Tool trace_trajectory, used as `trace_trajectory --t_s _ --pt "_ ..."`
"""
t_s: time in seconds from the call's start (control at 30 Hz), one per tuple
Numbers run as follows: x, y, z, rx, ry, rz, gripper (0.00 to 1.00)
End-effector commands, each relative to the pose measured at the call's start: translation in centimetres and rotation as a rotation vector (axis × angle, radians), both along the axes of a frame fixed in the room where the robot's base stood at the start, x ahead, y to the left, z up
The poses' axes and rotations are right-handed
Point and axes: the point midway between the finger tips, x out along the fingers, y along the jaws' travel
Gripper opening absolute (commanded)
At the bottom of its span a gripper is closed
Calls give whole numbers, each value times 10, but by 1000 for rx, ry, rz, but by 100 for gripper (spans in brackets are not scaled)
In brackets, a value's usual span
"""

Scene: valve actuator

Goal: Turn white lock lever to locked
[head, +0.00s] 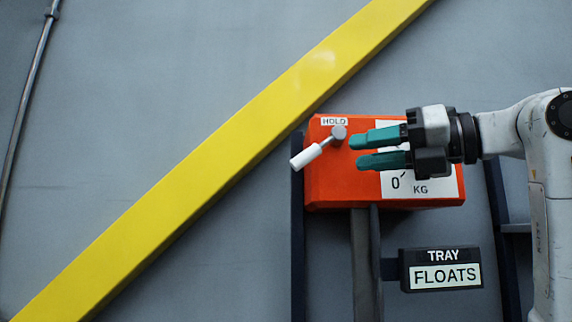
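The white lever (307,156) is on the left part of the front of an orange box (335,190). It slants down and left from a grey round pivot (339,132), under a small label reading "HOLD" (334,121). My gripper (361,150) comes from the right with its two teal fingers pointing left, one above the other with a gap between them. It is open and I see nothing between the fingers. The fingertips appear just right of the pivot and apart from the lever's handle; their depth from the box is hard to tell.
A white dial panel (450,188) with "0" and "KG" is partly hidden behind my gripper. A sign reading "TRAY FLOATS" (441,270) hangs below right. A yellow diagonal beam (210,166) crosses the grey wall at left. The area left of the lever looks free up to the beam.

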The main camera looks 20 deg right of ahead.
Motion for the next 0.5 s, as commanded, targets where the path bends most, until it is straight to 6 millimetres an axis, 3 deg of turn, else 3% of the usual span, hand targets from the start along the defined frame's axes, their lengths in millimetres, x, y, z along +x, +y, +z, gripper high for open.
trace_trajectory --t_s 0.17,0.5 --pt "7 9 5 -12 -11 4 33" --pt "52 49 6 -10 -8 6 33"
